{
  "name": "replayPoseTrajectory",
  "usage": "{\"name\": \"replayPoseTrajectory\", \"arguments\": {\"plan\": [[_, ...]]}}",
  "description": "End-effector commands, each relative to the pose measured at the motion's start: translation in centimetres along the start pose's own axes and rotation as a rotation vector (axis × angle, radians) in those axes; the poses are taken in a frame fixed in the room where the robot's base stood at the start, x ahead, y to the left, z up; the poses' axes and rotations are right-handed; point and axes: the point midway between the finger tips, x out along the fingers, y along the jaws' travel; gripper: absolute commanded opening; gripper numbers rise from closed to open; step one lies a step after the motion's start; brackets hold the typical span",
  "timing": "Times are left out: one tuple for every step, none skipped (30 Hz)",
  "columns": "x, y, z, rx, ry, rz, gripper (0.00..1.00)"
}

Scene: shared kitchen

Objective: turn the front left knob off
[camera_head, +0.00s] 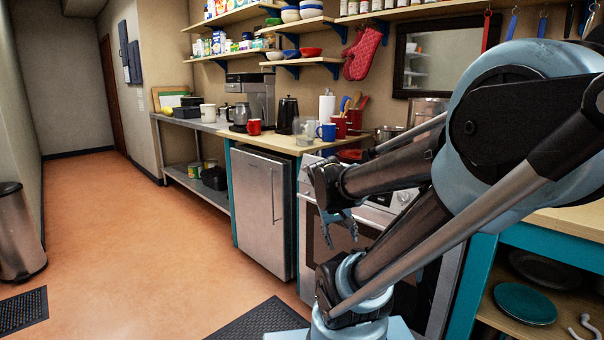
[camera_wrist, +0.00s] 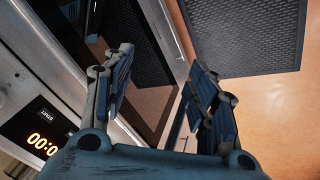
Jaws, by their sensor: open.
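The stove (camera_head: 424,278) stands right of the steel-doored cabinet, with a pale front control panel (camera_head: 372,211). A round knob (camera_head: 403,197) shows on the panel, right of my gripper. My arm covers much of the panel, and I cannot make out the front left knob or its setting. My gripper (camera_head: 339,226) hangs in front of the stove, open and empty, with its fingers pointing down. In the wrist view my gripper (camera_wrist: 160,72) has its fingers apart with nothing between them. The stove's lit clock display (camera_wrist: 42,138) is at lower left there; no knob is clear.
A counter (camera_head: 262,140) left of the stove holds a red mug (camera_head: 254,127), a blue mug (camera_head: 326,132) and a black kettle (camera_head: 287,115). A pot (camera_head: 388,133) is at the stove's back. A dark mat (camera_head: 262,322) lies on the floor; open floor extends left.

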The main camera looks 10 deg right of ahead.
Motion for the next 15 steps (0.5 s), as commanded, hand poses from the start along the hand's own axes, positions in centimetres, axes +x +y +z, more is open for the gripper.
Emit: {"name": "replayPoseTrajectory", "arguments": {"plan": [[0.0, 0.2, -1.5, -0.003, 0.018, 0.031, 0.53], [0.1, 0.5, -2.3, -0.001, 0.029, 0.052, 0.53], [0.1, 0.7, -3.3, 0.000, 0.046, 0.078, 0.53], [0.2, 0.9, -4.2, 0.001, 0.059, 0.098, 0.53], [0.2, 1.1, -5.0, 0.003, 0.072, 0.117, 0.53], [0.2, 1.2, -6.0, 0.003, 0.090, 0.143, 0.53], [0.3, 1.3, -6.9, 0.005, 0.104, 0.161, 0.53], [0.3, 1.4, -7.7, 0.006, 0.118, 0.179, 0.53], [0.3, 1.4, -8.8, 0.008, 0.137, 0.203, 0.53], [0.4, 1.4, -9.6, 0.008, 0.153, 0.220, 0.53], [0.4, 1.5, -10.4, 0.009, 0.169, 0.238, 0.53], [0.4, 1.4, -11.5, 0.011, 0.191, 0.261, 0.53], [0.4, 1.4, -12.3, 0.010, 0.208, 0.277, 0.53], [0.4, 1.3, -13.2, 0.012, 0.225, 0.294, 0.53], [0.4, 1.2, -14.3, 0.012, 0.249, 0.315, 0.53]]}}
